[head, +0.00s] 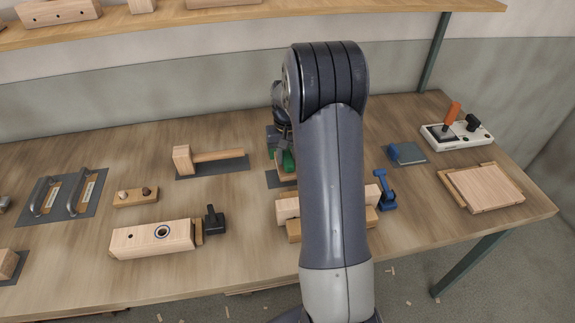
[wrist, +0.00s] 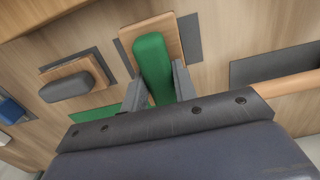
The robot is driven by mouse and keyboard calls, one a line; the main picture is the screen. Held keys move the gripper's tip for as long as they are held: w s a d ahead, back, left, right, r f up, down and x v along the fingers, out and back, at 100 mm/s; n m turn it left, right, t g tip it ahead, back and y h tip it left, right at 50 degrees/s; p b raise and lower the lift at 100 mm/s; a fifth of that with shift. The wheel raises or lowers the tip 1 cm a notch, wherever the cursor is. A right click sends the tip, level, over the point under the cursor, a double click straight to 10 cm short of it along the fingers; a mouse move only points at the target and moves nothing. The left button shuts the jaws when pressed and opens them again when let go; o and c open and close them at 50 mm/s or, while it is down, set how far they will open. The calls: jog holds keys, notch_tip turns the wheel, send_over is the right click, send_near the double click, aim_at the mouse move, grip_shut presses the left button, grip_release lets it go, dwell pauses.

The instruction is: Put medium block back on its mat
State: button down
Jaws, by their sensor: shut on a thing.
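The medium block, a wooden sanding block with a green grip (wrist: 153,68), shows at the top middle of the wrist view. My gripper (wrist: 158,88) is shut on the green grip, one finger on each side. In the head view the green grip (head: 288,160) is partly hidden behind my arm. A dark grey mat (wrist: 191,42) shows beyond the block's wooden base in the wrist view. A dark mat edge (head: 273,180) also shows beside the block in the head view. I cannot tell whether the base touches the mat.
A grey-gripped block (wrist: 68,87) lies on a neighbouring mat. A wooden mallet (head: 215,156) lies on its mat to the left. A bored timber (head: 150,240) and a black clamp (head: 214,221) lie in front. A blue tool (head: 385,190) stands right of my arm.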

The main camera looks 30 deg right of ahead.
aim_at(287, 155)
jog(key=shift+f, duration=1.95)
jog(key=shift+f, duration=0.15)
jog(key=c, duration=1.1)
grip_release()
notch_tip(287, 155, up, 12)
jog(key=shift+r+b, duration=0.15)
jog(key=shift+b, duration=0.45)
